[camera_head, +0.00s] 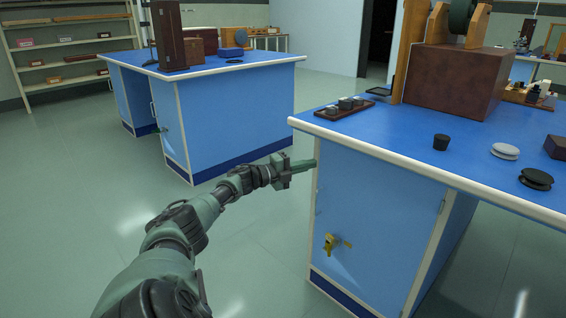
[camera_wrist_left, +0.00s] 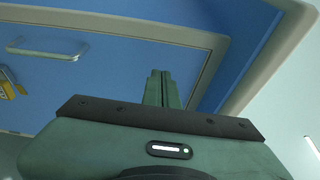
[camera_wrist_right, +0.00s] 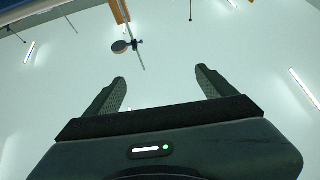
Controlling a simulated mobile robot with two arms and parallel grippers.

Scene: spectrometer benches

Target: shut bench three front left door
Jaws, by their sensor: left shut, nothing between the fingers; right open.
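The front left door (camera_head: 375,215) of the near bench is a blue panel with a yellow fitting (camera_head: 332,243) low on it. It looks close to flush with the bench front; I cannot tell whether it is fully shut. The left wrist view shows the blue panel (camera_wrist_left: 120,60) with a silver bar handle (camera_wrist_left: 48,50). My left gripper (camera_head: 313,165) is shut and empty at the door's upper left edge, under the worktop; its fingertips show in the left wrist view (camera_wrist_left: 160,74). I cannot tell whether they touch. My right gripper (camera_wrist_right: 159,73) is open and empty, away from the bench.
Another blue bench (camera_head: 235,110) stands at the back left. The floor (camera_head: 265,235) between the benches is clear.

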